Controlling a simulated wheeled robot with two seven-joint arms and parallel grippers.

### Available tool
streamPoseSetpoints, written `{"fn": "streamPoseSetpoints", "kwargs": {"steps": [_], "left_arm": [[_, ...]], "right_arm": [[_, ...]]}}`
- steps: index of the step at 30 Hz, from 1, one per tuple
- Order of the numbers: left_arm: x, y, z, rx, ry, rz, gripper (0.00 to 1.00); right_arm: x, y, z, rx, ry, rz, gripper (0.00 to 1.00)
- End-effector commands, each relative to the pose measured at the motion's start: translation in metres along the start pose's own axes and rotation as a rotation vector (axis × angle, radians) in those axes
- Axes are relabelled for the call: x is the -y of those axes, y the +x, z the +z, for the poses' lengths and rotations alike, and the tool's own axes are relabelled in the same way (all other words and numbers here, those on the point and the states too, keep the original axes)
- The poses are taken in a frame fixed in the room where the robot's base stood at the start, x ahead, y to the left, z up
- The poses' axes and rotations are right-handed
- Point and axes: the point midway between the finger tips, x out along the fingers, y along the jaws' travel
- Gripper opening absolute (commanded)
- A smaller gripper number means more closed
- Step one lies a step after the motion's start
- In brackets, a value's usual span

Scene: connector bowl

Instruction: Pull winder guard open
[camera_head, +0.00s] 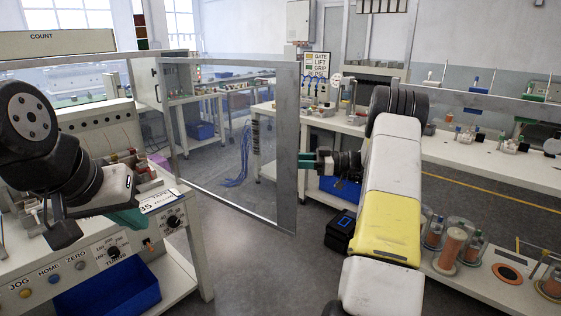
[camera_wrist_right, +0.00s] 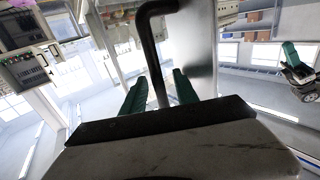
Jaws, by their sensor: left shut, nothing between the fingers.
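The winder guard is a large clear panel in a grey metal frame (camera_head: 287,150), standing upright across the middle of the head view. A bent black handle (camera_wrist_right: 150,40) shows in the right wrist view beside a grey metal face. My right gripper (camera_head: 305,160) is at the guard's right edge in the head view. In the wrist view its green fingers (camera_wrist_right: 160,85) stand apart on either side of the handle, with a narrow gap visible. My left gripper (camera_head: 135,220) is shut and empty over the control panel at left, apart from the guard.
A control bench (camera_head: 190,235) with knobs and buttons stands at left, with a blue bin (camera_head: 110,290) below. A long white bench (camera_head: 480,165) with spools and small parts runs along the right. Grey floor (camera_head: 245,265) is open below the guard.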

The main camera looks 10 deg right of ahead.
Motion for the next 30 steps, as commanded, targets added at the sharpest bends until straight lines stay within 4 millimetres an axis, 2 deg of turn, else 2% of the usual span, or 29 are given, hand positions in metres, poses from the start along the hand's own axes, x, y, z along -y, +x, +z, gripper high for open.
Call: {"fn": "streamPoseSetpoints", "kwargs": {"steps": [8,21,30], "left_arm": [[0.0,0.0,0.0,0.0,0.0,0.0,0.0],[0.0,0.0,0.0,0.0,0.0,0.0,0.0],[0.0,0.0,0.0,0.0,0.0,0.0,0.0]], "right_arm": [[-0.001,-0.006,0.0,0.001,-0.001,0.002,0.36],[-0.001,-0.071,0.001,0.001,0.0,0.003,0.36],[0.0,-0.078,0.0,0.0,0.0,0.0,0.36]]}}
